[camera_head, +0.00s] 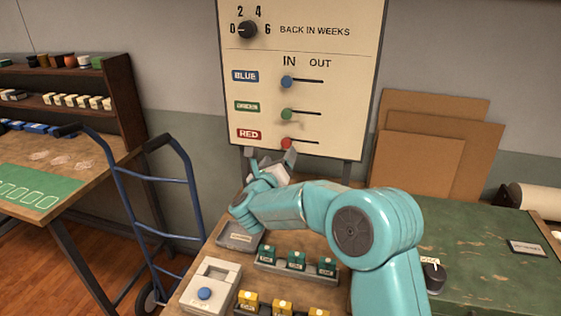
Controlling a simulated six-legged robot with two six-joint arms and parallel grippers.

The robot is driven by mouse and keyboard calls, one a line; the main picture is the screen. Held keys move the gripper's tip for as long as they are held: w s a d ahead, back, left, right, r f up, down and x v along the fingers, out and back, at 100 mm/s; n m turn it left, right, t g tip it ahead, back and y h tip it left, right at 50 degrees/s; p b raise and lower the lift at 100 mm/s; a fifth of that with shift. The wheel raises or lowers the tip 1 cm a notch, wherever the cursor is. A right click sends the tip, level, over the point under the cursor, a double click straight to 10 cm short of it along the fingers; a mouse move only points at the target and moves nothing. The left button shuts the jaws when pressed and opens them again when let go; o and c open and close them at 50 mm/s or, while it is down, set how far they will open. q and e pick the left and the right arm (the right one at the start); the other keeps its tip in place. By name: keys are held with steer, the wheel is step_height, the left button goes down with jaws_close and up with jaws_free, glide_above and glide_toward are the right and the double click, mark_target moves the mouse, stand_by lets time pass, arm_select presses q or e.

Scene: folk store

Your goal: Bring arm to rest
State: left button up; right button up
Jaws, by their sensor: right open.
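My right arm comes in from the bottom right and reaches up and left across the bench. My right gripper (273,160) is open, with its fingers pointing up just below the lower edge of the white board (260,60). It is close to the red knob (286,143) on the board's lowest slider; I cannot tell whether it touches it. Nothing shows between the fingers. The blue knob (287,82) and green knob (287,114) sit at the left ends of their slots. The dial (247,29) is above them. My left gripper is out of view.
Below the arm are teal blocks (296,259), yellow blocks (282,306), a grey tray (240,237) and a white box with a blue button (204,293). A blue hand truck (122,186) stands left. Cardboard sheets (420,160) lean on the wall. The green bench top (480,250) is mostly clear.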

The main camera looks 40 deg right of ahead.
steer(key=shift+s+a, duration=0.15)
steer(key=shift+a, duration=0.05)
stand_by(0.4)
